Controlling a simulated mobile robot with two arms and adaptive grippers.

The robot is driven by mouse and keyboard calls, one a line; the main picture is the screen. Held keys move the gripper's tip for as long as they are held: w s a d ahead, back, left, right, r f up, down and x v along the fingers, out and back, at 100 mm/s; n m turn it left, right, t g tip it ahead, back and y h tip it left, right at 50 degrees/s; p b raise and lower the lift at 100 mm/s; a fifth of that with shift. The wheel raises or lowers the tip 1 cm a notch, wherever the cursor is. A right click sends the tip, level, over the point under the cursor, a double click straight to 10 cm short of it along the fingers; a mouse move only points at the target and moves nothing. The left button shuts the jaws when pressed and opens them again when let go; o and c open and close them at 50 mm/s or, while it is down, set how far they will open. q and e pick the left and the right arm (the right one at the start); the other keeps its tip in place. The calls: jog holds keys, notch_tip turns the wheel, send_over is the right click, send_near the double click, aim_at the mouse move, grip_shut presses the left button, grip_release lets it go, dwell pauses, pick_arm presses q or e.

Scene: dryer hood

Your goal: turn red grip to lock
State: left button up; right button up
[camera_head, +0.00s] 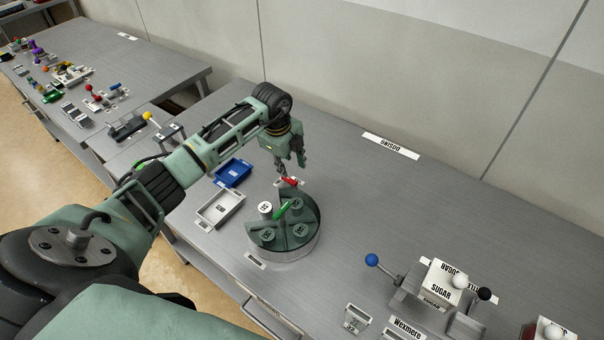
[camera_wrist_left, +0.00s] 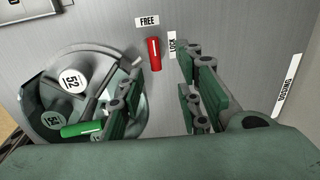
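The red grip (camera_head: 290,181) is at the far edge of a round green-grey turntable (camera_head: 312,238) on the metal table. In the left wrist view the red grip (camera_wrist_left: 154,54) stands below a FREE label (camera_wrist_left: 147,21), with a LOCK label (camera_wrist_left: 172,43) to its right. My left gripper (camera_head: 290,171) is over the red grip, pointing down. In the left wrist view its fingers (camera_wrist_left: 155,105) are spread apart, with the grip showing in the gap beyond them and nothing visibly held. My right gripper is not in view.
A green handle (camera_head: 283,211) and several round numbered pieces are on the turntable. A blue tray (camera_head: 233,173) and a white tray (camera_head: 220,209) stand to its left. A SUGAR box (camera_head: 437,284) with ball-ended levers is at the right. The table behind is mostly clear.

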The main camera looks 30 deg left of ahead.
aim_at(288, 179)
pick_arm(q)
jog(key=f, duration=0.1)
jog(key=a+f, duration=0.1)
jog(key=shift+s+a+f+p, duration=0.2)
jog(key=shift+s+f+p, duration=0.1)
jog(key=shift+s+f, duration=0.1)
jog(key=shift+w+d+f, duration=0.1)
jog(key=shift+w+f, duration=0.1)
jog(key=shift+f, duration=0.4)
jog(key=shift+w+d+f, duration=0.1)
jog(key=shift+w+f, duration=0.1)
jog(key=shift+f, duration=0.35)
jog(key=shift+w+d+f, duration=0.15)
jog(key=shift+w+f, duration=0.1)
jog(key=shift+f, duration=0.45)
jog(key=c, duration=0.4)
grip_shut()
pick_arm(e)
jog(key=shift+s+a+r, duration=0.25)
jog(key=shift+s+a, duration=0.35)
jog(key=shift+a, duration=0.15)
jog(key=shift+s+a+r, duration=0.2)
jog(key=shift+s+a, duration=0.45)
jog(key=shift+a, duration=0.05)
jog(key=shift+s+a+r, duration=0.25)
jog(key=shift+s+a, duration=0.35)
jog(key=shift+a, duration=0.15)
